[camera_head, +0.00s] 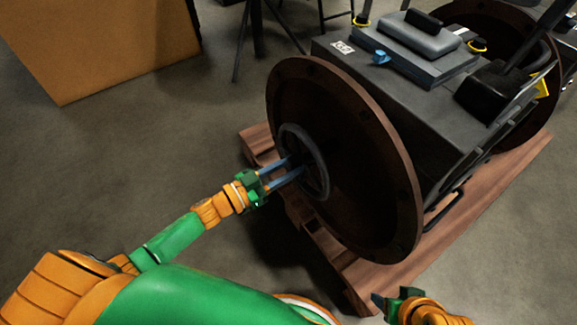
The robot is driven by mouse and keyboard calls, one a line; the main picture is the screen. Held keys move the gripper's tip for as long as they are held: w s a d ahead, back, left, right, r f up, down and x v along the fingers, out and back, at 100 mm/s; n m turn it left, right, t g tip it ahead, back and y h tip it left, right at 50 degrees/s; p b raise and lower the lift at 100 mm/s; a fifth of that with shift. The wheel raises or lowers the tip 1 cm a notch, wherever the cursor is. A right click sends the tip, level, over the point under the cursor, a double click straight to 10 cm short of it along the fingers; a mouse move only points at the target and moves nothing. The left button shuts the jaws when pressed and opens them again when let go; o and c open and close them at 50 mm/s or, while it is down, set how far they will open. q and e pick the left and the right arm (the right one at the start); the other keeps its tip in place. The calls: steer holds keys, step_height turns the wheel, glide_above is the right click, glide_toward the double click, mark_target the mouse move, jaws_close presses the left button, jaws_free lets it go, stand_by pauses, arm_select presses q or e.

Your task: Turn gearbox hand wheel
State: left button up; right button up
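The gearbox hand wheel (319,163) is a small dark ring in front of the centre of a large rusty-brown disc (368,150) on the near end of the gearbox. My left gripper (296,165) reaches in from the lower left. Its two blue-grey fingers are apart, with their tips at the hand wheel's opening. I cannot tell whether the fingertips touch the ring or a part inside it. My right gripper (385,301) is low at the bottom edge, in front of the pallet and away from the hand wheel. Its fingers are too small and dark to read.
The dark gearbox body (405,93) lies on a wooden pallet (452,222), with a second brown disc (497,22) at its far end. A brown box-like panel (95,40) stands at the upper left. Thin dark stand legs (258,30) are behind. The grey floor on the left is clear.

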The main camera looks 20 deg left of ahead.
arm_select(q)
jaws_close()
stand_by(1.1)
